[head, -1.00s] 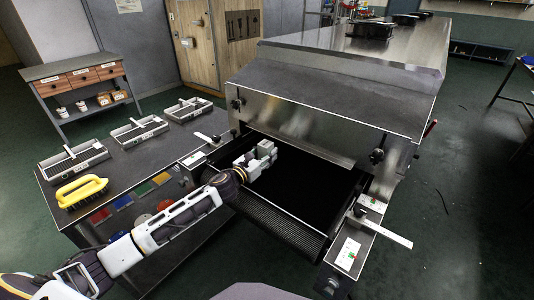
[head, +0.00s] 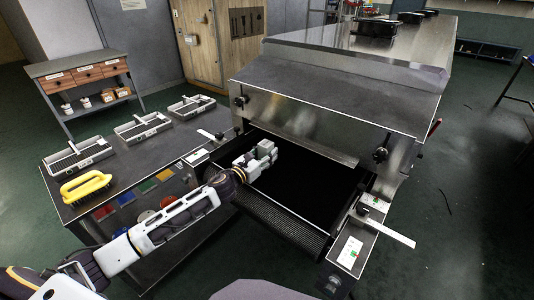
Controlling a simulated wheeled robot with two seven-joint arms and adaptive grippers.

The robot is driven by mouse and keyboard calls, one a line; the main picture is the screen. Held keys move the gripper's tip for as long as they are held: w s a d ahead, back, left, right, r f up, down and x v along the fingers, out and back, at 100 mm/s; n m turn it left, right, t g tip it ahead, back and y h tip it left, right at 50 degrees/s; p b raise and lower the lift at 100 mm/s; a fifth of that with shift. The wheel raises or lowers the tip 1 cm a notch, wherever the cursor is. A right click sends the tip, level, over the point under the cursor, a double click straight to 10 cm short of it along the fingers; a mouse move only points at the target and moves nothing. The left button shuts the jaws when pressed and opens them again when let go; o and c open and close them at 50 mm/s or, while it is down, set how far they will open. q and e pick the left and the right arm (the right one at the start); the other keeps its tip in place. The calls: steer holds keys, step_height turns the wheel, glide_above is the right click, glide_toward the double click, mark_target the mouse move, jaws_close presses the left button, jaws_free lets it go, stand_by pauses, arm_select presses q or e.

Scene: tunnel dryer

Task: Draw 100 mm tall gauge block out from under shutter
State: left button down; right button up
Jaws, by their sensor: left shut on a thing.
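The tunnel dryer's steel shutter (head: 300,138) hangs across its mouth, above the dark belt (head: 300,190). My left gripper (head: 268,152) reaches in from the left, low over the belt and just in front of the shutter's lower edge. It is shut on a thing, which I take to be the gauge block. The fingers and the dark background hide the block, so I cannot make out its outline or whether it touches the belt or shutter. My right gripper is not in view.
A side table (head: 145,170) at left holds several wire-bottomed trays (head: 143,127) and a yellow-handled brush (head: 86,187). A clamp knob (head: 380,154) and a flat steel strip (head: 390,232) stand at the dryer's right side. The belt's front part is clear.

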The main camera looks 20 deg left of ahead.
arm_select(q)
steer(key=shift+f, duration=0.1)
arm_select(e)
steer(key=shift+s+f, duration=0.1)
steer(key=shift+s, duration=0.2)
arm_select(q)
steer(key=c, duration=0.8)
jaws_free()
steer(key=shift+v, duration=6)
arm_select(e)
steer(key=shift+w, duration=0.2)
arm_select(q)
steer(key=shift+a, duration=0.1)
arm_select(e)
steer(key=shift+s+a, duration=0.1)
